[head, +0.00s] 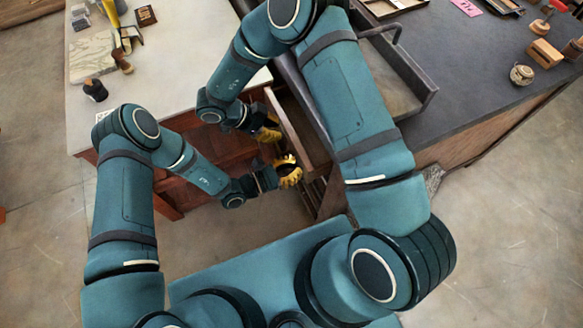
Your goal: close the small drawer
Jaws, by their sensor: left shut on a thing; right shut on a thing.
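The small drawer (305,138) is pulled out from under the dark worktop, its wooden front facing left toward my grippers. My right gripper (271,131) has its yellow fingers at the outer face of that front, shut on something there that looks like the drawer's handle. My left gripper (289,171) is just below it, its yellow fingers shut at the near end of the same front. The exact contact of both grippers is hidden. My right upper arm covers part of the drawer and of the cabinet.
The dark worktop (470,75) holds a grey open tray (385,85), a small round pot (521,75) and a wooden block (544,52). A pale-topped table (160,75) stands at the left with a black jar (95,90) on it. Open floor lies at the lower right.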

